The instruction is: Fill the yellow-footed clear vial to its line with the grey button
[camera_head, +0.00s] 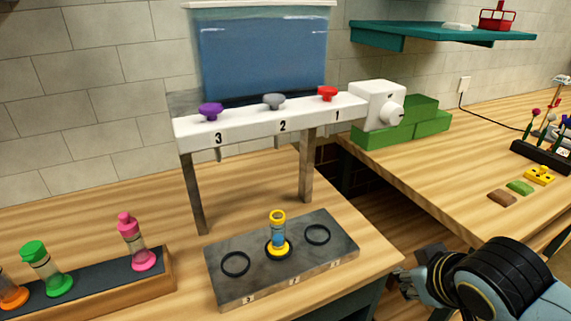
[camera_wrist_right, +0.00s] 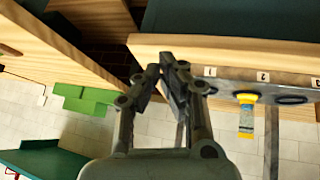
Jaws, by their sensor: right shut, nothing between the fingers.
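The yellow-footed clear vial (camera_head: 278,236) stands upright in the middle ring of the grey plate (camera_head: 220,284), below the dispenser. Blue liquid shows inside it; its fill line is too small to make out. The vial also shows in the right wrist view (camera_wrist_right: 246,121). The grey button (camera_head: 274,101) sits on the white dispenser bar above the number 2. My right gripper (camera_head: 408,284) is shut and empty, to the right of the plate, apart from the vial and button. Its fingertips show in the right wrist view (camera_wrist_right: 167,72). My left gripper is out of view.
A purple button (camera_head: 211,110) and a red button (camera_head: 328,93) flank the grey one. A blue tank (camera_head: 262,55) stands behind. A wooden rack (camera_head: 120,291) holds orange, green and pink vials at left. Green blocks (camera_head: 385,135) lie right of the dispenser. A gap separates the two tables.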

